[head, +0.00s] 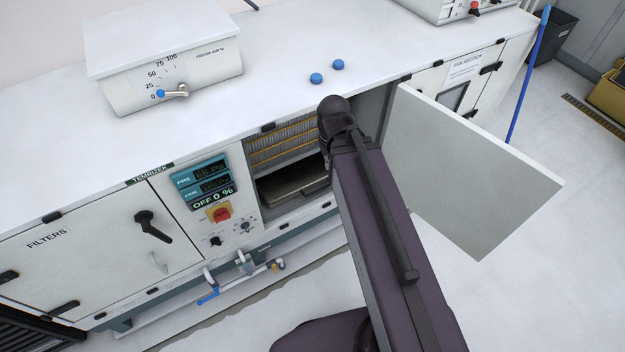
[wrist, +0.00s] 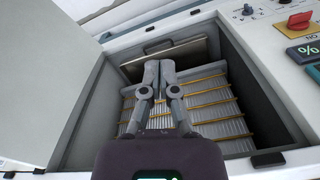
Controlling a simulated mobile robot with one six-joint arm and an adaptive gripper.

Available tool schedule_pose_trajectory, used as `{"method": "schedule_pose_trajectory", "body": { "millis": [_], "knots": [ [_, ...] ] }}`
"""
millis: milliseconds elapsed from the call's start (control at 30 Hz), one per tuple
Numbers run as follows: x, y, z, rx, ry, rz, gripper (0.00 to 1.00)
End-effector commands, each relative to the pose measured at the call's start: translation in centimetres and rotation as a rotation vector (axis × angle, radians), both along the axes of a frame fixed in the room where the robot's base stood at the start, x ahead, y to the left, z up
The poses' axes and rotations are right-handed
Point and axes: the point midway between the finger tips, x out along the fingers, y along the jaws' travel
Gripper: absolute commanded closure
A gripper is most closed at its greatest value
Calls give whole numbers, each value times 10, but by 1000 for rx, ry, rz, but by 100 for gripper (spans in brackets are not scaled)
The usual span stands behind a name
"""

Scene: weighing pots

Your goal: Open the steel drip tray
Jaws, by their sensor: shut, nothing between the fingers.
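The steel drip tray (head: 292,184) lies at the bottom of the open compartment in the head view, below the finned coil, with a bar handle along its front. In the wrist view the tray (wrist: 190,54) shows at the top of the picture, with its handle bar near its front edge. My gripper (wrist: 158,63) is shut and empty, its fingertips pointing toward the tray and overlapping its near part in the picture. I cannot tell whether they touch it. In the head view my arm hides the gripper and the right side of the compartment.
The compartment door (head: 470,170) stands wide open on the right in the head view. The finned coil (wrist: 210,105) with yellow tubes fills the compartment behind the fingers. A control panel (head: 212,190) with a red switch is left of the opening. Pipes and valves (head: 235,272) run below.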

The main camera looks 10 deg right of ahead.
Motion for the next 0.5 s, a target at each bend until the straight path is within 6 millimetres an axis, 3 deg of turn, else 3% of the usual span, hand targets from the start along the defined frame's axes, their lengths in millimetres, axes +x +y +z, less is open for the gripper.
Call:
{"method": "schedule_pose_trajectory", "body": {
  "millis": [267, 467, 500],
  "knots": [
    [18, 0, -27, 7, -17, 17, 100],
    [45, 0, -63, 16, -44, 44, 100],
    [51, -8, -71, 18, -50, 55, 100]
  ]
}}
